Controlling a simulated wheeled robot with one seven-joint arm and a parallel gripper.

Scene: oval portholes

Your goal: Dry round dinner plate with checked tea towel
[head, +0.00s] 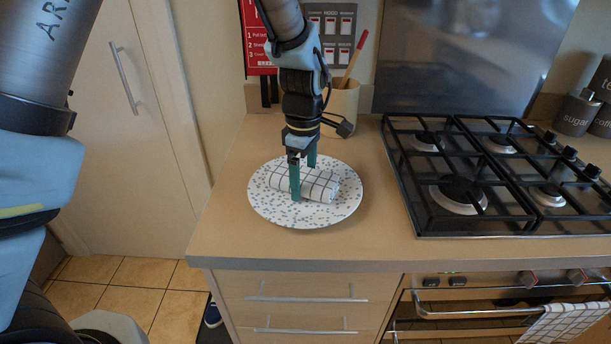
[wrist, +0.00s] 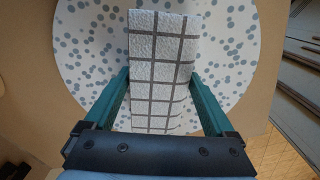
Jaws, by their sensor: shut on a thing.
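A round white dinner plate with grey-blue dots (head: 330,213) lies on the wooden worktop, left of the hob. A folded white tea towel with dark checks (head: 322,186) is on the plate. My gripper (head: 303,180) points down over the plate with its green fingers on either side of the towel, shut on it. In the wrist view the towel (wrist: 160,70) runs between the two fingers (wrist: 160,95), and the dotted plate (wrist: 235,50) spreads out beneath it. Whether the towel's underside presses on the plate is hidden.
A black gas hob (head: 460,190) stands right of the plate. A beige utensil pot (head: 343,108) with a red-handled tool is behind, near the wall. Another checked towel (head: 565,322) hangs on the oven rail. Bare worktop (head: 375,240) lies in front of the plate.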

